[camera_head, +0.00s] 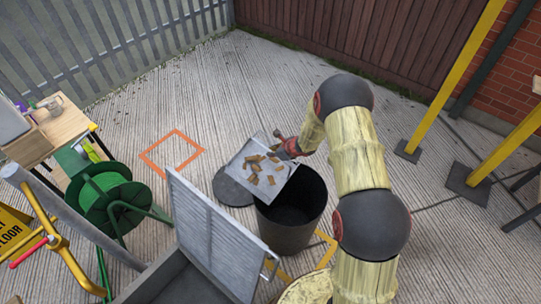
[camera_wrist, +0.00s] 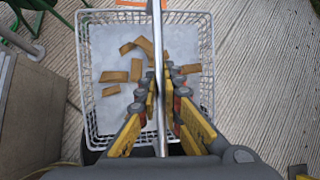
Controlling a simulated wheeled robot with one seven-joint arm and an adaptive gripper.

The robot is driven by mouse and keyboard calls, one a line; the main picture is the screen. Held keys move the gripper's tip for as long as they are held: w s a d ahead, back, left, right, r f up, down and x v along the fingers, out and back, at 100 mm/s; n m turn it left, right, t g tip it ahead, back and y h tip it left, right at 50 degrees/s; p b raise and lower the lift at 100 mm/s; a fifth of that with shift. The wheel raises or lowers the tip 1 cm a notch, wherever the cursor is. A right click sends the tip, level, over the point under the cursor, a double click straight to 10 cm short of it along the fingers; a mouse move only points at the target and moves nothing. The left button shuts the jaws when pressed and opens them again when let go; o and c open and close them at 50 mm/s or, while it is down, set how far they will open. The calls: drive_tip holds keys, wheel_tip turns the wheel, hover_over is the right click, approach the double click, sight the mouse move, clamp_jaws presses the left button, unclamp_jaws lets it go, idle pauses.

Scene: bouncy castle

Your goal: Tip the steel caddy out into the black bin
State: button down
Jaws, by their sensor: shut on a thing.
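The steel caddy (camera_head: 238,168) is a wire basket with a pale floor, held in the air at the far-left side of the black bin (camera_head: 290,232). Several brown pieces (camera_wrist: 115,76) lie loose on the caddy's floor. My gripper (camera_head: 288,149) is shut on the caddy's handle (camera_wrist: 157,40), which runs between the fingers in the wrist view. The bin stands upright and open on the ground, and its visible inside looks dark and empty. The caddy overlaps part of the bin's rim in the head view; I cannot tell its exact height or tilt.
A dark round lid (camera_head: 228,188) lies on the ground behind the caddy. A grey chest with a raised lid (camera_head: 215,240) stands close at the bin's left. A green hose reel (camera_head: 103,200) and a wooden table (camera_head: 55,130) are further left. Ground behind is clear around an orange square (camera_head: 150,157).

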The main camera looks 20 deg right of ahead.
drive_tip(key=shift+s+d+r+t+y+b, duration=0.45)
drive_tip(key=shift+s+d+t+b, duration=0.1)
drive_tip(key=shift+b, duration=0.45)
drive_tip(key=shift+s+d+r+t+y+b, duration=0.35)
drive_tip(key=shift+s+d+t+b, duration=0.2)
drive_tip(key=shift+s+b, duration=0.1)
drive_tip(key=shift+s+d+r+t+y+b, duration=0.3)
drive_tip(key=shift+s+d+t+b, duration=0.1)
drive_tip(key=shift+s+d+b, duration=0.2)
drive_tip(key=shift+s+d+r+m+t+y+b, duration=0.15)
drive_tip(key=shift+s+d+t+y+b, duration=0.25)
drive_tip(key=shift+s+b, duration=0.3)
drive_tip(key=shift+s+d+m+t+y+b, duration=0.15)
drive_tip(key=shift+s+d+t+y+b, duration=0.05)
drive_tip(key=shift+s+d+t+b, duration=0.4)
drive_tip(key=s+d+f+m+t+y+b, duration=0.1)
drive_tip(key=s+d+f+t+y+b, duration=0.2)
drive_tip(key=s+d+t, duration=0.3)
drive_tip(key=shift+s+d+f+t+y+b, duration=0.15)
drive_tip(key=shift+s+d+t+y+b, duration=0.3)
drive_tip(key=shift+s+b, duration=0.65)
drive_tip(key=shift+s+a, duration=0.1)
drive_tip(key=shift+s, duration=0.05)
